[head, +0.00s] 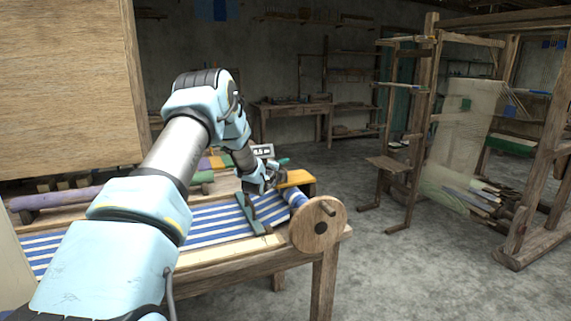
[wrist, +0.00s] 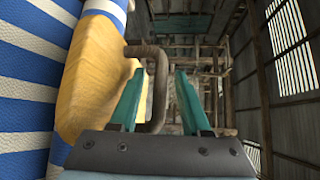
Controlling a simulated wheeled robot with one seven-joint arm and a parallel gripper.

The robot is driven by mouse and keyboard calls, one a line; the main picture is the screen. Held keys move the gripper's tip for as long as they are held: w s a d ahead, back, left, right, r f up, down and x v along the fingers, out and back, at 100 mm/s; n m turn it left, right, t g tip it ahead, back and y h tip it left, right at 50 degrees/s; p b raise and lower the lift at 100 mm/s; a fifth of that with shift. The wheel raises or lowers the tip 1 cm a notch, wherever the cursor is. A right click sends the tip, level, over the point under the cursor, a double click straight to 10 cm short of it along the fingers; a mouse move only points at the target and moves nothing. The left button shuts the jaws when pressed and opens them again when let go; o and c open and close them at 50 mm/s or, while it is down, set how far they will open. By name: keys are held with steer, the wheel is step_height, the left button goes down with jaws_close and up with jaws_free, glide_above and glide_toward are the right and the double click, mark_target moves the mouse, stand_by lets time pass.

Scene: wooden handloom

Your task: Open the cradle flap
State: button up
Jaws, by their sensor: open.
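The cradle flap appears to be the yellow wooden piece (head: 294,179) at the right end of the loom's cloth. It fills the left middle of the wrist view (wrist: 92,75), beside the striped cloth. A brown bent handle (wrist: 158,92) projects from its right side. My gripper (wrist: 158,78) is open, with its teal fingers on either side of part of the handle in that view. I cannot tell whether they touch it. In the head view my gripper (head: 272,170) is small and partly hidden by my wrist, beside the yellow piece. The handle is not clear there.
Blue-and-white striped cloth (head: 205,224) lies on the wooden table. A round wooden wheel (head: 317,225) with a peg is at the table's right corner. A large loom frame (head: 428,110) stands at right, with free floor (head: 400,265) between.

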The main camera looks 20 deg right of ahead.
steer(key=shift+x, duration=0.85)
jaws_close()
stand_by(0.9)
